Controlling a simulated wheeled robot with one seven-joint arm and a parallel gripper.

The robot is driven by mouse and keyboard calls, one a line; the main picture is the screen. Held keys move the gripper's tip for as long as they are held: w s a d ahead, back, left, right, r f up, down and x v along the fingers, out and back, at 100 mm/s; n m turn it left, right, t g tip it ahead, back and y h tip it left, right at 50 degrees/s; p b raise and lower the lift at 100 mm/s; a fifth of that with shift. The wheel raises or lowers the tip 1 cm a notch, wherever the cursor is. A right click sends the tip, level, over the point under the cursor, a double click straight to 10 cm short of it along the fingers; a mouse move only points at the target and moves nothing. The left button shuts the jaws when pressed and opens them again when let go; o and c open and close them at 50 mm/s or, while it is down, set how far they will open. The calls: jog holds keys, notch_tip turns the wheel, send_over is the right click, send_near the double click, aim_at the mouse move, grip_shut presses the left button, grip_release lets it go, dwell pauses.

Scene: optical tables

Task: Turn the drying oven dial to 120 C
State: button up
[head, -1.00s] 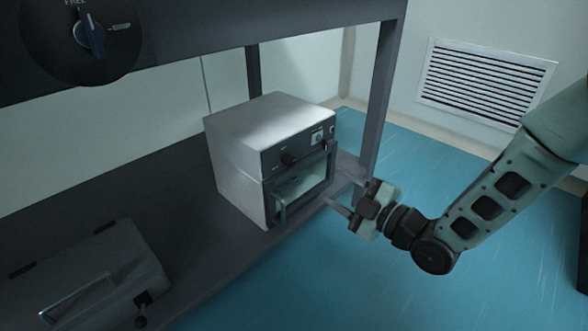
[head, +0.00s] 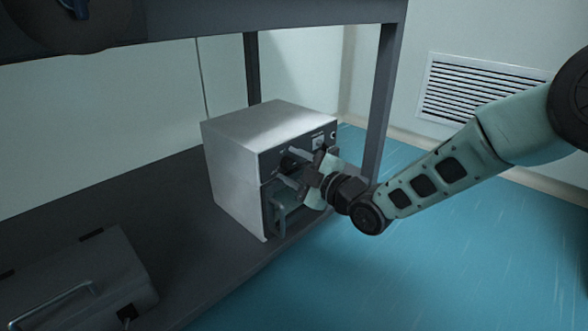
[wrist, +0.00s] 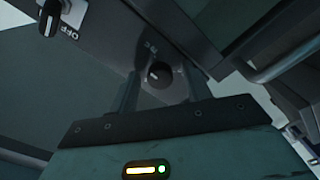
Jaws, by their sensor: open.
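The drying oven (head: 235,165) is a pale box with a dark front panel, standing on the lower shelf. Its round black dial (wrist: 158,73) shows between my fingers in the wrist view, with a small pale mark on its face.
A black switch knob (wrist: 48,16) marked OFF sits on the panel at upper left in the wrist view. The oven door handle (head: 280,212) projects below my gripper. A table post (head: 383,105) stands to the right. A grey case (head: 85,280) lies at front left.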

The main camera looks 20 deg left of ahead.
jog(key=c, duration=1)
